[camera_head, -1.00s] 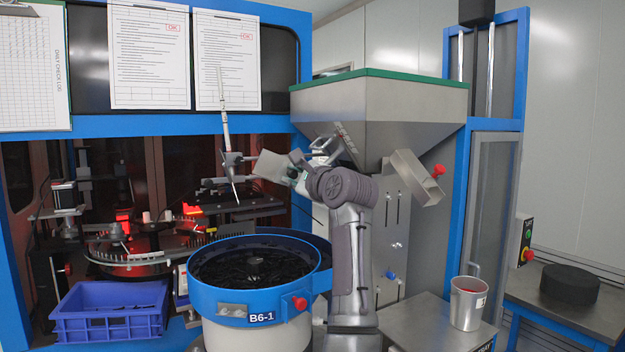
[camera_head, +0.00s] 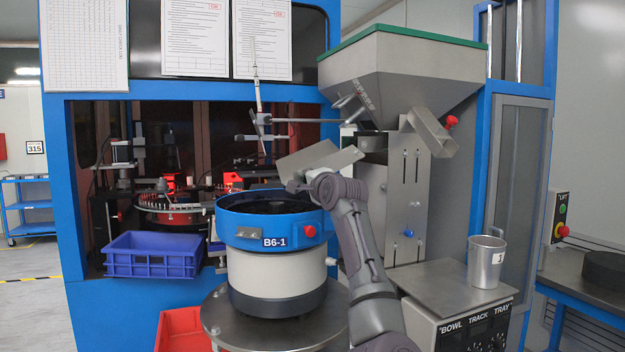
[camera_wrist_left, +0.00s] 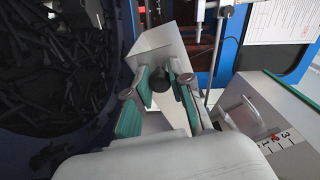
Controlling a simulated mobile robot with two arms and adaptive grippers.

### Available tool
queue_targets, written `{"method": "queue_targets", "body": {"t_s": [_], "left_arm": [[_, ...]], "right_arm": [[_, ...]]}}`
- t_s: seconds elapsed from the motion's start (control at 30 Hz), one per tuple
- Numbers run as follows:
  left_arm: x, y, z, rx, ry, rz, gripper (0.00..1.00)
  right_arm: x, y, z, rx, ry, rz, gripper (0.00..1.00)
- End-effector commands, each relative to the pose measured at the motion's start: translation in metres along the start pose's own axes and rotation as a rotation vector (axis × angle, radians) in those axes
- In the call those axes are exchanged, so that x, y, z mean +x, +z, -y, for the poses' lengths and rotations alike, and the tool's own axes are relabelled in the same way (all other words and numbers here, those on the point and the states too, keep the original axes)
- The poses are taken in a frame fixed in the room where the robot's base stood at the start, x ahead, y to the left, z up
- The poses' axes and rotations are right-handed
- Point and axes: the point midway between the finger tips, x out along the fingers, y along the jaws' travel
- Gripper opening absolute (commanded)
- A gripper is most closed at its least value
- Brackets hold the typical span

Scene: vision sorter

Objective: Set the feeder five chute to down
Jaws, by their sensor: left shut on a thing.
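The feeder chute is a grey metal trough (camera_head: 305,160) beside the hopper, above the blue-rimmed bowl (camera_head: 230,225) marked B6-1. It slopes in the head view. In the left wrist view the metal trough (camera_wrist_left: 150,45) lies just beyond my fingers. My left gripper (camera_head: 308,182) is at the trough's lower side. In the left wrist view my left gripper (camera_wrist_left: 163,90) has its teal pads on either side of a dark round knob (camera_wrist_left: 160,78) and is shut on it. My wrist hides part of the trough in the head view. My right gripper is not in view.
The green-rimmed hopper (camera_head: 400,75) stands behind my arm. A second chute with a red knob (camera_head: 432,132) sticks out at its right. A metal cup (camera_head: 486,262) stands on the cabinet. A blue crate (camera_head: 155,262) is at left. A thin rod stand (camera_head: 258,100) rises behind the trough.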

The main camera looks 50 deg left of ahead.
Motion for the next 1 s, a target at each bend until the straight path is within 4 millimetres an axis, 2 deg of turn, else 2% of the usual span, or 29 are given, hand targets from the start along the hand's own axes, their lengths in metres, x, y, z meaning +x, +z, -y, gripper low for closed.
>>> {"method": "queue_targets", "body": {"t_s": [0.13, 0.6, 0.63, 0.77, 0.8, 1.0], "left_arm": [[0.0038, 0.0012, -0.0063, -0.033, 0.0, -0.001, 0.0], [0.0054, 0.001, -0.0103, -0.047, 0.005, -0.001, 0.0], [0.0054, 0.001, -0.0105, -0.047, 0.005, -0.001, 0.23], [0.0053, 0.001, -0.0104, -0.046, 0.005, -0.001, 0.44], [0.0053, 0.0011, -0.0101, -0.046, 0.004, -0.001, 0.47], [0.0052, 0.0012, -0.0086, -0.046, 0.002, -0.001, 0.47]], "right_arm": [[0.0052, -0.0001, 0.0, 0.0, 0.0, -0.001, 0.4], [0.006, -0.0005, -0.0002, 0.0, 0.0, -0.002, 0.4], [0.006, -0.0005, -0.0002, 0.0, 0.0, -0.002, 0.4], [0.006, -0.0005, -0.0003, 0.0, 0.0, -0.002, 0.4], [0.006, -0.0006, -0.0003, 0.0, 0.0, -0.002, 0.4], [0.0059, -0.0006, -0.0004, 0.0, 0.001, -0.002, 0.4]]}}
